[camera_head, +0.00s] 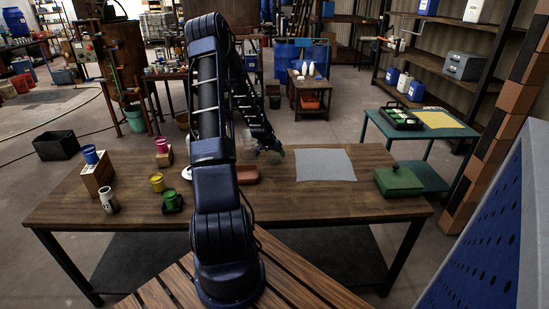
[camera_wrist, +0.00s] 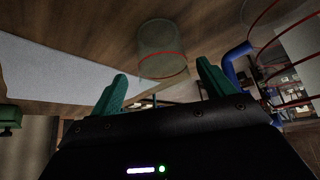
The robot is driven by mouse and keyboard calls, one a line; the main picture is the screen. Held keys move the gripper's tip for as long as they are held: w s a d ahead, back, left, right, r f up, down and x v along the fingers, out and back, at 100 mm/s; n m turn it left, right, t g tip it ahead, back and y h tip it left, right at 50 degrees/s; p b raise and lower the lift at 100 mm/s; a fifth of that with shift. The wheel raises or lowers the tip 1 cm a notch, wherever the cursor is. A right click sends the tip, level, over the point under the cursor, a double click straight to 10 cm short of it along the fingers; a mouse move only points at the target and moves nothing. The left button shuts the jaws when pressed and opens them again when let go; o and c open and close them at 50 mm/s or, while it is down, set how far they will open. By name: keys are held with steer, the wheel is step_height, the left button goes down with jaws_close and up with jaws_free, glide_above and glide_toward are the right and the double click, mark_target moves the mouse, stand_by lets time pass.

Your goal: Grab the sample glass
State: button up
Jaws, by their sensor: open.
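A clear glass (camera_wrist: 163,38) with a red line round it stands on the wooden table in the wrist view. I take it to be the sample glass. It lies just beyond my gripper (camera_wrist: 162,72), in line with the gap between the two green fingers. The fingers are apart, with nothing held between them. In the head view my gripper (camera_head: 270,149) is low over the far middle of the table, left of the grey mat (camera_head: 325,165). I cannot make out the glass clearly there; my arm covers part of that area.
Clear ware with red rings (camera_wrist: 290,55) shows at the wrist view's right. A reddish-brown tray (camera_head: 247,174) lies on the table (camera_head: 300,205) close to my arm. Blue, pink, yellow and green cups stand left; a green box (camera_head: 398,181) stands right.

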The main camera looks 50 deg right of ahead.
steer(key=shift+w+x, duration=0.15)
steer(key=shift+x, duration=1)
steer(key=shift+w+x, duration=0.1)
steer(key=shift+x, duration=1.1)
steer(key=shift+a, duration=0.1)
steer(key=c, duration=1.3)
